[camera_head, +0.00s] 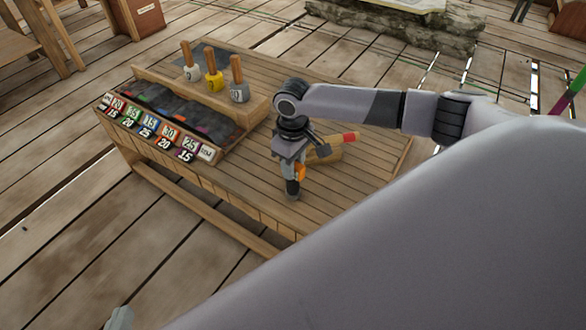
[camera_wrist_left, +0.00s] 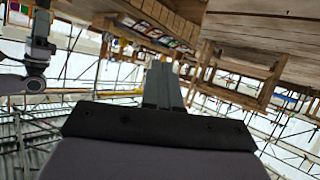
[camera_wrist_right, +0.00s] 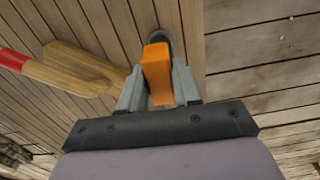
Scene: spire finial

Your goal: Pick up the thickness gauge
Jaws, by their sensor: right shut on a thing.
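The thickness gauge shows as an orange block-like body (camera_wrist_right: 158,72) with a dark rounded end in the right wrist view. My right gripper (camera_wrist_right: 160,95) is shut on it, one finger on each side. In the head view the gauge (camera_head: 300,172) is a small orange patch at my right gripper (camera_head: 293,182), over the front right part of the bench; whether it touches the bench I cannot tell. My left gripper (camera_wrist_left: 164,85) is shut and empty, away from the bench top. Its grey tip (camera_head: 120,318) shows at the bottom edge of the head view.
A wooden paddle-like tool with a red handle (camera_wrist_right: 14,60) lies on the bench (camera_head: 230,172) beside my right gripper. A sectioned tray with number labels (camera_head: 155,132) stands at the left. Several wooden-handled stamps (camera_head: 238,92) stand behind it. Bare bench lies between.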

